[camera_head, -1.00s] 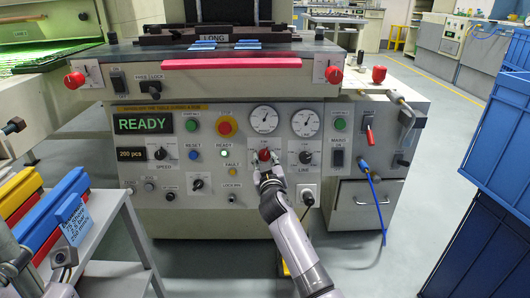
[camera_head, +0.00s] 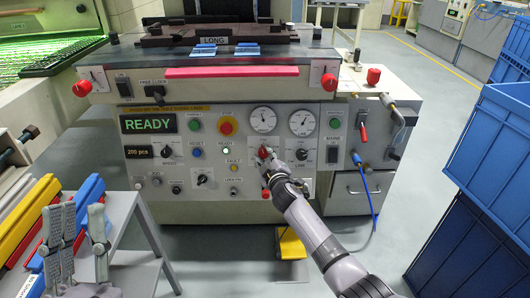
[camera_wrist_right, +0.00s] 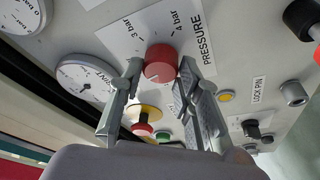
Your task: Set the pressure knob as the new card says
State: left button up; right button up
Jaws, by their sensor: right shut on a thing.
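The red pressure knob (camera_wrist_right: 160,60) sits on a white scale plate (camera_wrist_right: 125,36) marked "3 bar", "4 bar" and PRESSURE in the right wrist view. My right gripper (camera_wrist_right: 160,76) has a finger on each side of the knob and is shut on it. I cannot read the knob's pointer clearly. In the head view my right gripper (camera_head: 267,164) is at the panel, below the left pressure gauge (camera_head: 263,119), and partly covers the knob. My left gripper (camera_head: 76,215) stands at the lower left with its fingers apart, empty. The card is not visible now.
The panel display (camera_head: 149,123) reads READY and the counter (camera_head: 138,152) reads 200 pcs. A second knob, LINE (camera_head: 302,154), is close to the right gripper. Blue crates (camera_head: 480,200) stand on the right. Yellow, red and blue bars lie on the side table (camera_head: 125,205).

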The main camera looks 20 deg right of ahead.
jog(key=shift+r+n+p, duration=0.2)
jog(key=shift+n+p, duration=0.3)
jog(key=shift+p, duration=0.05)
pick_arm(q)
jog(key=w+f+g+y+p, duration=0.2)
jog(key=w+f+g+y, duration=0.1)
jog(key=w+f+g, duration=0.55)
pick_arm(e)
jog(key=shift+n+y, duration=0.3)
jog(key=shift+n, duration=0.4)
jog(key=shift+f+n+g+y+p, duration=0.1)
jog(key=shift+n+g+y+p, duration=0.3)
jog(key=shift+n+p, duration=0.5)
pick_arm(q)
jog(key=s+a+f+g+y, duration=0.1)
jog(key=s+f+g, duration=0.1)
jog(key=f, duration=0.4)
jog(key=s+a+f+g+y, duration=0.1)
jog(key=s+f+g, duration=0.1)
jog(key=f, duration=0.5)
jog(key=shift+n+g, duration=0.3)
jog(key=shift+g, duration=0.55)
jog(key=shift+s, duration=0.1)
pick_arm(e)
jog(key=o, duration=1.1)
jog(key=shift+o, duration=0.2)
